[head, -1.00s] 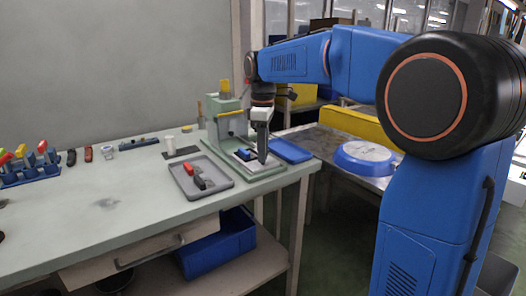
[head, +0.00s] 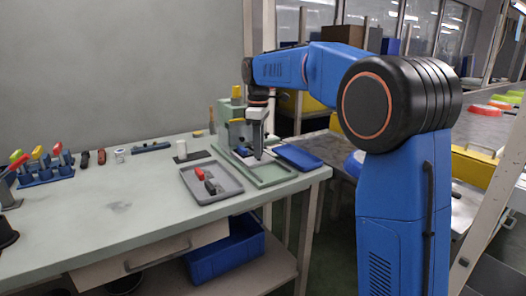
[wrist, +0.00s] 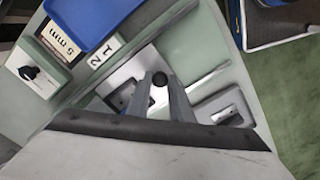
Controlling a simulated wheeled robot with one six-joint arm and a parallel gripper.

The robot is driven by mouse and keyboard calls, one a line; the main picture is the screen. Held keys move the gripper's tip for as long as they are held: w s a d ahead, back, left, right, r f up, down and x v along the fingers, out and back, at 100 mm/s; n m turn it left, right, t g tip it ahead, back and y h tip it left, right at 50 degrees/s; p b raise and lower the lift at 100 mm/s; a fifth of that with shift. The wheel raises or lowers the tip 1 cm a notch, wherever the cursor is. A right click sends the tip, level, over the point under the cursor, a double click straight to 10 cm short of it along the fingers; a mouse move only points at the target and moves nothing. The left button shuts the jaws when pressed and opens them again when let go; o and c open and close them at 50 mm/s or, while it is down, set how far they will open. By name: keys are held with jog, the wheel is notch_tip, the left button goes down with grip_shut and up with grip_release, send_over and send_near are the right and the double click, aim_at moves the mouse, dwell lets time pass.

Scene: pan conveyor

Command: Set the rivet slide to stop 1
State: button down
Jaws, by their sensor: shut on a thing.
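The rivet slide (wrist: 122,78) is a light plate on a pale green press station, below a tag with the figures 1 and 2 (wrist: 103,52). The tag looks turned over in the wrist view. My gripper (wrist: 160,88) is shut on a round black knob (wrist: 159,78) on the slide. In the head view my gripper (head: 258,156) points down over the green base (head: 274,173), in front of the press column (head: 231,115). My fingers hide part of the slide, so I cannot tell exactly at which stop it stands.
A blue tray (head: 299,158) lies right of the station. A grey tray (head: 222,197) with red and dark pieces lies in front. The middle of the bench is clear.

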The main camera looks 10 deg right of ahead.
jog(key=c, duration=1.6)
grip_release()
jog(key=shift+o, duration=0.2)
